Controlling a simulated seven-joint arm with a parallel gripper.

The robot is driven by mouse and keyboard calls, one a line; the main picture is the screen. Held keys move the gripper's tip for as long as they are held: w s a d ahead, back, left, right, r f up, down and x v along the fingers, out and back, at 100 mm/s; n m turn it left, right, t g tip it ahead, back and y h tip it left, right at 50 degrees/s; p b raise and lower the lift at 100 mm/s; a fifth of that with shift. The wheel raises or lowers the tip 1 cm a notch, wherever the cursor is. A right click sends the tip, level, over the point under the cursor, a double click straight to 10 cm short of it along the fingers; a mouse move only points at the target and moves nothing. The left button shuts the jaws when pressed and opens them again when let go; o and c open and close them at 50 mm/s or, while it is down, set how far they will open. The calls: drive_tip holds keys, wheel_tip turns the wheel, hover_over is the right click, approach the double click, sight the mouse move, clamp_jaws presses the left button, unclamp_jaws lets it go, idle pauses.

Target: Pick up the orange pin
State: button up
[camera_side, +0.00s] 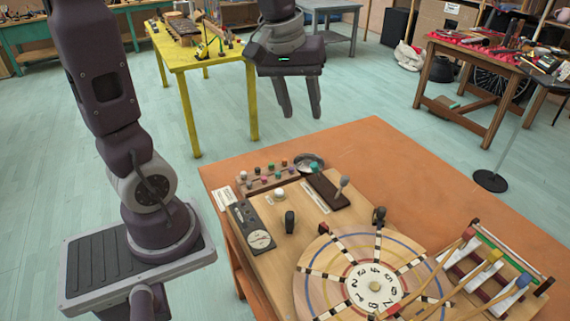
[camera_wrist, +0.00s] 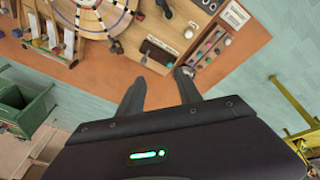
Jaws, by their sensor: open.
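A wooden pin block (camera_side: 268,184) with several small coloured pins stands at the back left of the wooden board. A small orange-red pin (camera_side: 284,162) shows near the block's right end; it is too small to be sure of its shade. The pin block (camera_wrist: 208,42) is also in the wrist view at the upper right, but I cannot tell which pin there is orange. My gripper (camera_side: 299,113) is open and empty, high above and behind the orange table's back edge. Its two fingers (camera_wrist: 161,79) show apart in the wrist view, with the block beyond them to the upper right.
A round metal dish (camera_side: 309,161) sits beside the block. A dark lever box (camera_side: 327,190) stands just right of it. A numbered wheel (camera_side: 350,250) and a mallet rack (camera_side: 500,262) fill the front. The orange table's back right (camera_side: 385,160) is clear.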

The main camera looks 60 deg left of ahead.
drive_tip(key=w+a+f+n+g, duration=0.1)
drive_tip(key=w+a+f+n, duration=0.3)
drive_tip(key=w+a+f, duration=0.15)
drive_tip(key=n+g, duration=0.2)
drive_tip(key=n, duration=0.6)
hover_over(285, 159)
drive_tip(key=shift+h, duration=0.3)
drive_tip(key=f, duration=1.6)
drive_tip(key=shift+w+a+f, duration=0.1)
drive_tip(key=shift+a, duration=0.15)
drive_tip(key=shift+m, duration=0.3)
drive_tip(key=f, duration=0.6)
drive_tip(key=shift+d+f, duration=0.25)
drive_tip(key=shift+f, duration=0.1)
clamp_jaws()
